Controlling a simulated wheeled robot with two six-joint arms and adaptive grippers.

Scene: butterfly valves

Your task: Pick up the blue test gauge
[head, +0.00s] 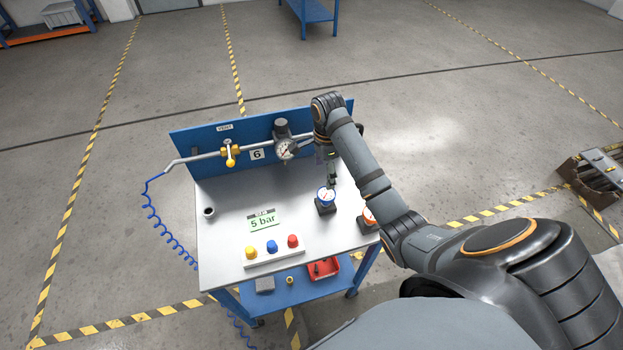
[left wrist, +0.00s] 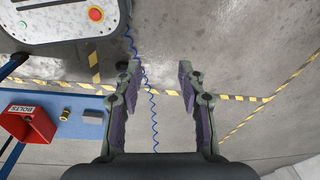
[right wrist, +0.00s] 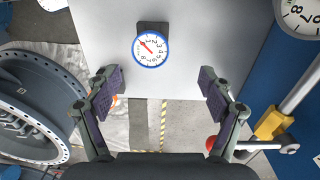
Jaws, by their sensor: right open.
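The blue test gauge (head: 326,195), with a blue rim and white dial, sits on a dark block on the right part of the grey bench top. In the right wrist view the gauge (right wrist: 151,48) lies just beyond the fingertips, near the middle, apart from both fingers. My right gripper (right wrist: 159,82) is open and empty; in the head view it points down just above and behind the gauge, partly hidden by its own arm. My left gripper (left wrist: 158,76) is open and empty over the floor, away from the gauge. It does not show in the head view.
An orange-rimmed gauge (head: 368,217) stands at the bench's right edge, partly hidden by my arm. Behind are a pipe with a yellow valve (head: 230,152) and a fixed gauge (head: 285,149). A black cup (head: 209,212) is left.

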